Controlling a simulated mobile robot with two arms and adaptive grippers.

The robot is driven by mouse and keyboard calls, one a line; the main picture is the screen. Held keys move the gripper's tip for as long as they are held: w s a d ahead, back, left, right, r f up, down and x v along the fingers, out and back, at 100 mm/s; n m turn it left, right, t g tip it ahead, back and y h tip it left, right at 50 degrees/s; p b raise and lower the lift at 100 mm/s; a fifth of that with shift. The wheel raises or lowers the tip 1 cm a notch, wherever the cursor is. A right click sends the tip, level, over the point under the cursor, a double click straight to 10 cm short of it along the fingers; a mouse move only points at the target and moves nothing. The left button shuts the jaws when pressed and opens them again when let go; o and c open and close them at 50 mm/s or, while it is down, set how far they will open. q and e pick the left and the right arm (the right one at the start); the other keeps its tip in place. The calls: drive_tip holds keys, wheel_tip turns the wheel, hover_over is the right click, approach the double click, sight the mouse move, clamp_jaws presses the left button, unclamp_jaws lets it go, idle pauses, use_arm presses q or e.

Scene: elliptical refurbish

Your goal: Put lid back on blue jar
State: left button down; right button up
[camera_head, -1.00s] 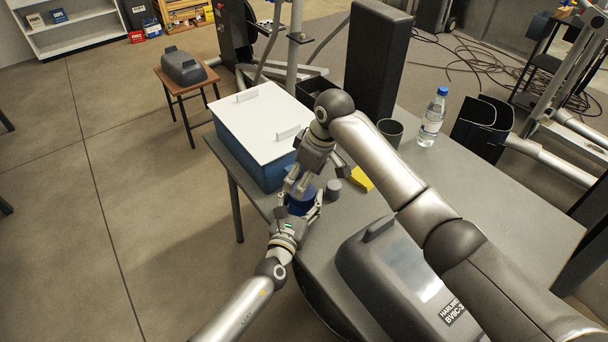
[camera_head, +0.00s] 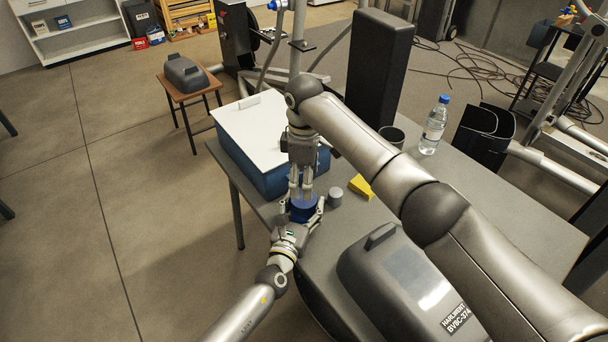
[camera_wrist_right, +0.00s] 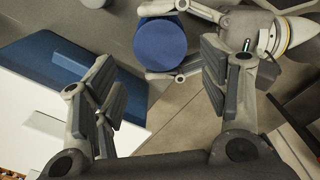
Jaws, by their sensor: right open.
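The blue jar (camera_head: 303,212) is upright near the table's front left edge. In the right wrist view its top is a flat, solid blue disc (camera_wrist_right: 160,45); I see no open mouth, and no separate lid shows elsewhere. My left gripper (camera_head: 303,206) has its fingers on opposite sides of the jar, seemingly touching it. My right gripper (camera_head: 301,194) points down just above the jar. In the wrist view its fingers (camera_wrist_right: 158,88) are wide apart with nothing between them, and the blue disc lies beyond their tips.
A blue box with a white cover (camera_head: 262,131) stands just behind the jar. A small grey cylinder (camera_head: 335,197) and a yellow wedge (camera_head: 361,187) are to the right. A grey case (camera_head: 400,280), dark cup (camera_head: 392,136) and bottle (camera_head: 433,126) also occupy the table.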

sight(304, 211)
wheel_tip(304, 211, down, 7)
drive_tip(key=shift+f, duration=0.2)
idle(0.3)
drive_tip(key=c, duration=0.8)
drive_tip(key=shift+m, duration=1.7)
drive_tip(key=shift+c, duration=0.2)
drive_tip(key=o, duration=1.1)
drive_tip(key=shift+r, duration=0.15)
